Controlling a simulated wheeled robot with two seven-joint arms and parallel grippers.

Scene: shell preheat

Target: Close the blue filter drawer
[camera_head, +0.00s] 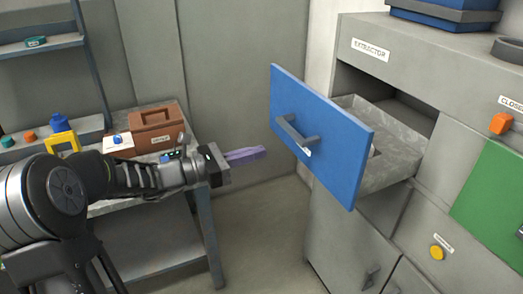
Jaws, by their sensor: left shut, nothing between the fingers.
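The blue filter drawer (322,131) stands pulled out of the grey extractor cabinet (459,80). Its blue front has a grey bar handle (295,135), and its grey tray shows behind the front. My left gripper (262,152) is at the picture's middle, to the left of the drawer front. Its purple-grey fingers are shut with nothing between them. They point right toward the blue front and look apart from it. My right gripper is not in view.
A grey bench (207,224) at left holds a brown box (157,127), a blue bottle (59,122) and small items. A green panel (490,197) and an orange knob (500,123) are on the cabinet at right. The floor between bench and cabinet is clear.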

